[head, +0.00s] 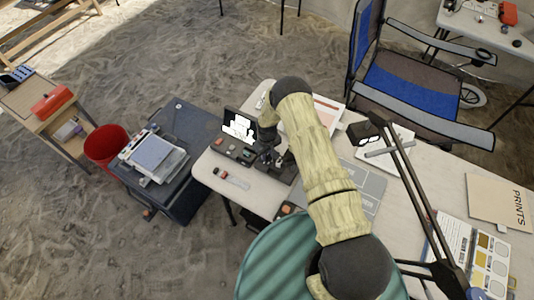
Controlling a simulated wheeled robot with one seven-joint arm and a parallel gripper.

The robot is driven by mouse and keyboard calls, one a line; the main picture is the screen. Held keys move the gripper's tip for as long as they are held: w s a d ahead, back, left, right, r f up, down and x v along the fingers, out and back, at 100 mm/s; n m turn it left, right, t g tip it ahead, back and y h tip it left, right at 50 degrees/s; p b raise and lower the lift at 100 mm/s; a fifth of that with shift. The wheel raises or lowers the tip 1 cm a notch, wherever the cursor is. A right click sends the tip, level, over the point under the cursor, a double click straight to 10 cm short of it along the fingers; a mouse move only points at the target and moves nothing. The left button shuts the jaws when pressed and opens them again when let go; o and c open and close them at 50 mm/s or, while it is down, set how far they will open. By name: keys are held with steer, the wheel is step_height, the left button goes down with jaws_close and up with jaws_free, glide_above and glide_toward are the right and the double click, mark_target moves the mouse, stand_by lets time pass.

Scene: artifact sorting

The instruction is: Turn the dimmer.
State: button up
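I cannot make out a dimmer for sure. A dark control box (232,150) with small red and green parts stands at the left end of the table, in front of a small lit screen (239,126). My gripper (270,158) points down just right of this box, low over dark items on the table. It is small and dark here, and the arm partly covers it, so I cannot tell its opening or whether it touches anything. A black desk lamp (362,132) with a long jointed arm reaches over the table right of my arm.
The pale table (418,192) holds papers, a folder marked PRINTS (500,203) and a colour chart (490,265). A green round seat (275,262) is at the front. A blue chair (415,85) stands behind. Left are a dark case (205,122), a red bucket (105,143) and a cart.

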steer(key=shift+f+m+b, duration=0.15)
steer(key=shift+m+b, duration=0.15)
steer(key=shift+b, duration=0.25)
steer(key=m+b, duration=0.3)
steer(key=b, duration=0.1)
steer(key=shift+f, duration=0.15)
steer(key=m+b, duration=0.4)
steer(key=b, duration=0.1)
steer(key=shift+a+m, duration=0.1)
steer(key=shift+m, duration=0.3)
steer(key=m+b, duration=0.3)
steer(key=m, duration=0.1)
steer(key=shift+m, duration=0.3)
steer(key=m, duration=0.1)
steer(key=m+b, duration=0.1)
steer(key=m, duration=0.1)
steer(key=m+b, duration=0.1)
steer(key=shift+r+m, duration=0.3)
steer(key=shift+m, duration=0.1)
steer(key=o, duration=1)
